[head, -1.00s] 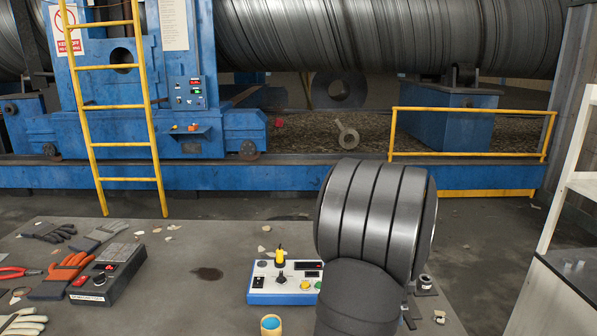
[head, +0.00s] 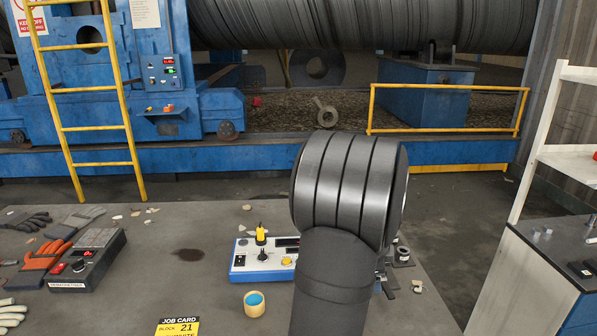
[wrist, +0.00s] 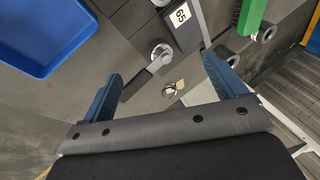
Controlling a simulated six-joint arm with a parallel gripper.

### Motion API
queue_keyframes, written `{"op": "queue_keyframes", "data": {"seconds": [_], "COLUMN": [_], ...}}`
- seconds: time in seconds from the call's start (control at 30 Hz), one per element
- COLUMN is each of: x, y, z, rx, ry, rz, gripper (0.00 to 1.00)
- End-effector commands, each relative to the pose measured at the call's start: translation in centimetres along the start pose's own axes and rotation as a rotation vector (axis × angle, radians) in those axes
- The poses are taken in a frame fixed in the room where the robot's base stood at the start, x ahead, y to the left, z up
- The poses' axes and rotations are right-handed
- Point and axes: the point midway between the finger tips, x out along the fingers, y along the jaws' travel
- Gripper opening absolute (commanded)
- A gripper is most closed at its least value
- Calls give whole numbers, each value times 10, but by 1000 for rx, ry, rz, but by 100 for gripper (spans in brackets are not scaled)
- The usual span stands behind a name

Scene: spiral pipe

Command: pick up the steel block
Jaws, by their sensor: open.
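In the wrist view my gripper (wrist: 161,68) is open, its two blue fingers apart with nothing held between them. Just beyond the fingertips, a dark grey block (wrist: 184,36) with a white label reading 65 lies at the top middle. It may be the steel block, but I cannot be sure; its upper part is cut off by the frame. In the head view my own arm hides the gripper, and I see no clear steel block there. A yellow and black job card (head: 178,327) there reads block 21.
The wrist view shows a blue tray (wrist: 45,62) at left, a round metal piece (wrist: 161,52) with a dark bar, and a green object (wrist: 252,14).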

Motion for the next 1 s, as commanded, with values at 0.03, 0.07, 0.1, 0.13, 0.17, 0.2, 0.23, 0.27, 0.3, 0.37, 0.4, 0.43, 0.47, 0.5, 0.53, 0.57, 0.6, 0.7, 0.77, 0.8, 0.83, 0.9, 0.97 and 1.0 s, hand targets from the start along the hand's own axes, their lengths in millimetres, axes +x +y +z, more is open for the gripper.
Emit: {"op": "queue_keyframes", "data": {"seconds": [0.03,0.07,0.1,0.13,0.17,0.2,0.23,0.27,0.3,0.37,0.4,0.43,0.47,0.5,0.53,0.57,0.6,0.7,0.77,0.8,0.83,0.9,0.97,1.0], "x": [0,0,0,0,0,0,-1,-1,-2,-4,-6,-7,-9,-11,-13,-15,-17,-24,-29,-32,-35,-40,-45,-49], "y": [0,0,0,0,0,0,0,0,-1,-2,-2,-3,-3,-4,-5,-6,-7,-9,-10,-12,-12,-14,-15,-17], "z": [0,0,0,0,0,0,0,0,0,-1,-2,-3,-4,-5,-6,-7,-8,-13,-15,-17,-18,-21,-23,-25], "rx": [0,0,0,0,-1,-5,-11,-19,-37,-75,-108,-139,-170,-217,-254,-291,-343,-482,-572,-634,-681,-790,-885,-950], "ry": [0,0,0,0,0,-1,-1,-2,-5,-9,-13,-16,-21,-27,-31,-37,-44,-63,-77,-86,-94,-111,-126,-134], "rz": [0,0,0,0,0,0,0,1,1,3,4,4,6,7,8,7,7,5,1,-4,-7,-18,-29,-40], "gripper": [89,89,89,89,89,89,89,89,89,89,89,89,89,89,89,89,89,89,89,89,89,89,89,89]}}
